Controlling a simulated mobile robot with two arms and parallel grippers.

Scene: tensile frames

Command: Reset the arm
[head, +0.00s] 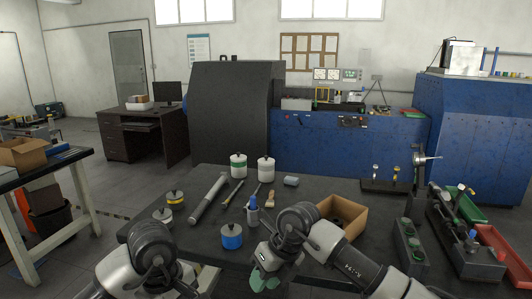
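My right arm comes in from the lower right and bends over the front of the dark table (320,194). Its gripper (264,281) points down at the table's front edge, with greenish finger parts showing small at the bottom. I cannot tell whether the fingers are apart or closed, and I see nothing clearly held. My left arm shows at the lower left as a grey and black joint; its gripper is out of sight.
Near my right arm stand a blue-banded pot (232,237), a small bottle (252,211) and an open cardboard box (343,216). A metal cylinder (208,198) lies behind. White containers (238,165) stand at the back. A test fixture (462,235) and red tray (503,250) are at right.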

